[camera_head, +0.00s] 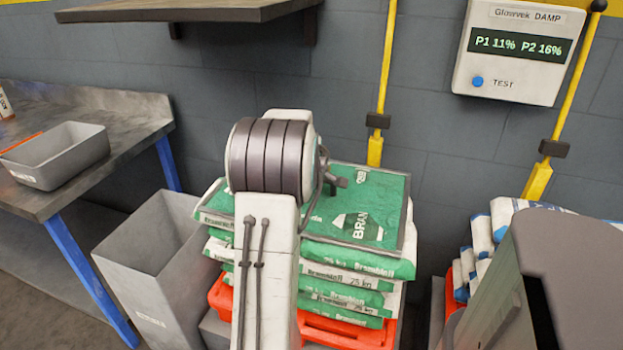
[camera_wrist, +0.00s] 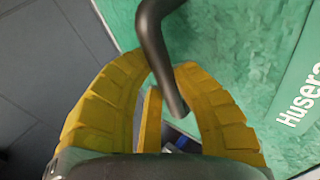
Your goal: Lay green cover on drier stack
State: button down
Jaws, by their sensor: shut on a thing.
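A flat green sheet with a pale edge, which looks like the green cover (camera_head: 385,195), lies over or just above the stack of green-and-white sacks (camera_head: 345,275); I cannot tell whether it touches. In the wrist view a green sheet (camera_wrist: 235,50) with white lettering fills the right side. My gripper (camera_wrist: 164,72) has its yellow fingers shut on a dark bent handle (camera_wrist: 155,35). My arm hides the gripper and part of the sheet in the head view. The wall meter (camera_head: 520,45) reads P1 11% and P2 16%.
The sacks sit on an orange pallet (camera_head: 345,333). Blue-and-white sacks (camera_head: 482,240) stand at right, partly hidden by a grey shape. A grey bin (camera_head: 150,255) stands left of the stack; a bench (camera_head: 50,200) with a grey tray (camera_head: 60,155) is farther left. A shelf (camera_head: 185,12) overhangs above.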

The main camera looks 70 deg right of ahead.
jog(key=c, duration=1.1)
grip_release()
jog(key=shift+r, duration=0.1)
jog(key=p+v, duration=0.2)
jog(key=v, duration=1)
jog(key=shift+w, duration=0.1)
jog(key=w+a+f+t+y, duration=0.1)
jog(key=w+a+y, duration=0.1)
jog(key=w+a, duration=0.5)
jog(key=w+a+f+t+y, duration=0.1)
jog(key=w+a, duration=0.3)
jog(key=a, duration=0.7)
jog(key=w+a+f+y, duration=0.1)
jog(key=w+a+y, duration=0.1)
jog(key=w+a, duration=0.5)
jog(key=s+a+f+y, duration=0.1)
jog(key=s+a, duration=0.2)
jog(key=a, duration=0.4)
jog(key=s+a+f+g+y, duration=0.1)
jog(key=s+a, duration=0.3)
jog(key=a, duration=0.4)
jog(key=s+a+f+y, duration=0.1)
jog(key=s+a, duration=0.3)
jog(key=a, duration=0.3)
jog(key=shift+a+f+g+y, duration=0.3)
jog(key=shift+a+f, duration=0.05)
jog(key=shift+a, duration=0.05)
